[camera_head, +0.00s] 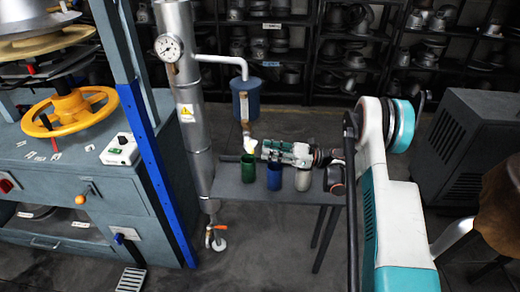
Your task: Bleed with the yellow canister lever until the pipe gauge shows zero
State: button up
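The blue-grey canister (246,98) hangs from a white bent pipe off the tall silver pipe (187,110). Below the canister is a small brass-coloured outlet (246,127). A pale yellow piece (250,146), apparently the lever, shows under it, small and bright. The round pipe gauge (169,47) is on the silver pipe's upper part; its needle is too small to read. My gripper (266,149) reaches in from the right, pointing left, with its tips close beside the yellow piece. I cannot tell whether they touch it, or whether the fingers are open or shut.
A green cup (249,168) and a blue cup (274,175) stand on the narrow grey table (229,188) below my gripper. An orange-handled valve (218,230) is at the pipe's foot. The press with a yellow handwheel (70,112) stands left. Shelves fill the back.

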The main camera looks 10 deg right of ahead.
jog(key=v, duration=0.7)
jog(key=shift+d, duration=0.15)
